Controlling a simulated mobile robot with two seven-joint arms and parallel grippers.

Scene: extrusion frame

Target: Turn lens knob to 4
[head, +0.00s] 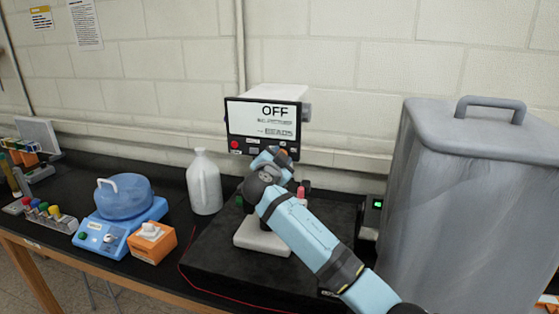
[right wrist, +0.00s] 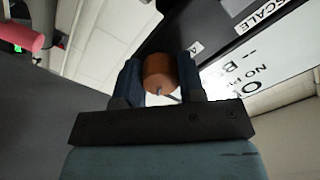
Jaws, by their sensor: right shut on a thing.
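The instrument (head: 262,125) has a dark-framed screen that reads "OFF" and a white foot (head: 262,237) on the black bench. A round orange-brown knob (right wrist: 160,72) sits between the fingers of my right gripper (right wrist: 160,80) in the right wrist view. I take it to be the lens knob; no number on it is readable. In the head view my right gripper (head: 275,157) is just below the screen, shut on this knob, with its arm hiding part of the instrument's stand. My left gripper is not in view.
A large grey lidded bin (head: 465,190) stands close on the right. A white jug (head: 204,183), a blue centrifuge-like device (head: 123,215) and an orange box (head: 152,244) stand on the left. A red button (head: 235,145) is on the screen's lower frame.

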